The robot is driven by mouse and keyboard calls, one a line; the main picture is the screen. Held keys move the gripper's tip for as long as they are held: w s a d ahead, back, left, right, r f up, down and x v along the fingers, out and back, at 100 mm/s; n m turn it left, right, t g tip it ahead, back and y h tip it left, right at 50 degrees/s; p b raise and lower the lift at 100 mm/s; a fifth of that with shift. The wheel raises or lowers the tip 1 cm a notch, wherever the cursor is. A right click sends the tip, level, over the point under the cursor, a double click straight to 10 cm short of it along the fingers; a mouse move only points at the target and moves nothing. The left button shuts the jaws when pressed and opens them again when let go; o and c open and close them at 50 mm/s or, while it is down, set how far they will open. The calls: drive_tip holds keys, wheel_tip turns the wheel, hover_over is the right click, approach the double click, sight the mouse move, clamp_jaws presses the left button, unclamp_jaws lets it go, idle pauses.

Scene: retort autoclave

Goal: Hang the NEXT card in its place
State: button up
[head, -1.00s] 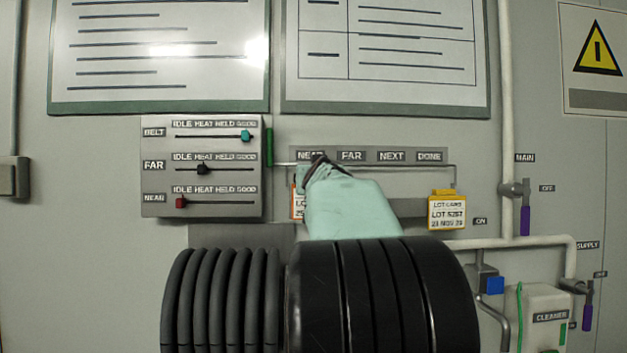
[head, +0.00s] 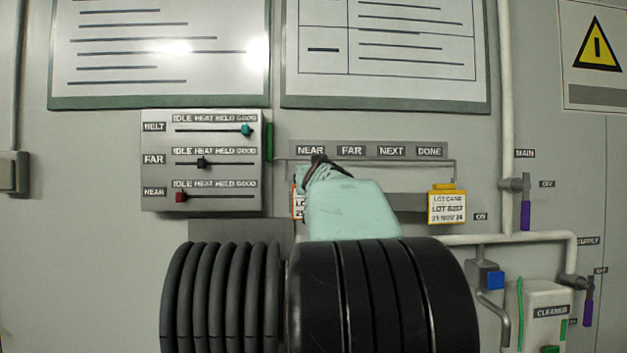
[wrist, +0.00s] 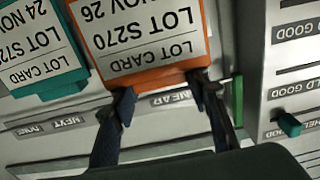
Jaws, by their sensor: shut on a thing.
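My gripper (wrist: 163,92) is shut on the top edge of an orange-backed lot card (wrist: 150,40), reading LOT S270. In the head view my gripper (head: 322,170) is in front of the rail (head: 440,160), close under the NEAR label (head: 310,150). The orange card's left edge (head: 298,205) shows beside it. I cannot tell whether the card touches the rail. A teal-backed card (wrist: 38,45) is beside the orange one in the wrist view; my arm hides it in the head view. The NEXT label (head: 391,151) is right of FAR (head: 351,151).
A yellow-backed card (head: 446,206) hangs under the DONE label (head: 429,151). A slider panel (head: 205,165) and a green upright bar (head: 269,142) are left of the rail. Framed boards are above. Pipes and a purple-handled valve (head: 525,214) are at the right.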

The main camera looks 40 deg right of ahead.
drive_tip(key=shift+f+b, duration=0.85)
drive_tip(key=o, duration=1.2)
drive_tip(key=shift+v, duration=3.8)
